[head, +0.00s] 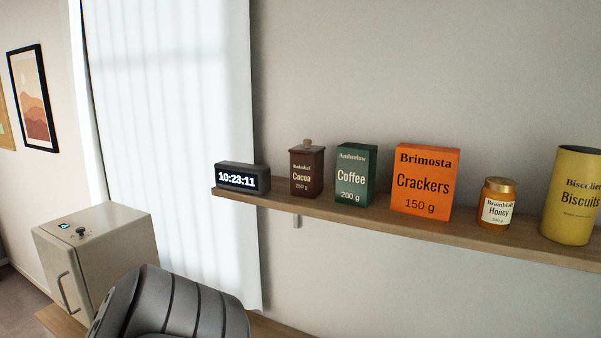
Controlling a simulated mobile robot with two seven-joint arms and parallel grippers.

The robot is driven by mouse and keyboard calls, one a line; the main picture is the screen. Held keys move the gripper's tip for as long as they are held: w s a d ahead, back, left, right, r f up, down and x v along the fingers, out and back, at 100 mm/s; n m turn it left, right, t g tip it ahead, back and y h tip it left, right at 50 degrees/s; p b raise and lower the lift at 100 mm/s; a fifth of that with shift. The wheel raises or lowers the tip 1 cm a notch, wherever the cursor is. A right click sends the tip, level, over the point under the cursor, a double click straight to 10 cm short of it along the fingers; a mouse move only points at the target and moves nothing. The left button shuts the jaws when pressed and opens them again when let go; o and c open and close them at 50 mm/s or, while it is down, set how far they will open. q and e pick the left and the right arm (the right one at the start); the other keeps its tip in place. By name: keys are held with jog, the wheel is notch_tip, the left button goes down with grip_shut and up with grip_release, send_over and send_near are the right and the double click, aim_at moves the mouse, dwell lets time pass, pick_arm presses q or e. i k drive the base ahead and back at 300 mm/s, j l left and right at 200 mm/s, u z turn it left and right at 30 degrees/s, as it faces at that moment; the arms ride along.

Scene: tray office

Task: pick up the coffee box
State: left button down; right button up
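The coffee box (352,177) is a dark green upright box labelled "Coffee 200 g". It stands on a wooden wall shelf (330,208) in the head view, right of centre. A brown cocoa tin (306,171) stands to its left and an orange crackers box (424,182) to its right, with small gaps between them. Neither of my grippers shows in the head view.
A digital clock (241,178) sits at the shelf's left end. A honey jar (497,202) and a yellow biscuits tin (574,196) stand further right.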

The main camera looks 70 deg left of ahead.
aim_at(356, 163)
jog(key=u, duration=1.9)
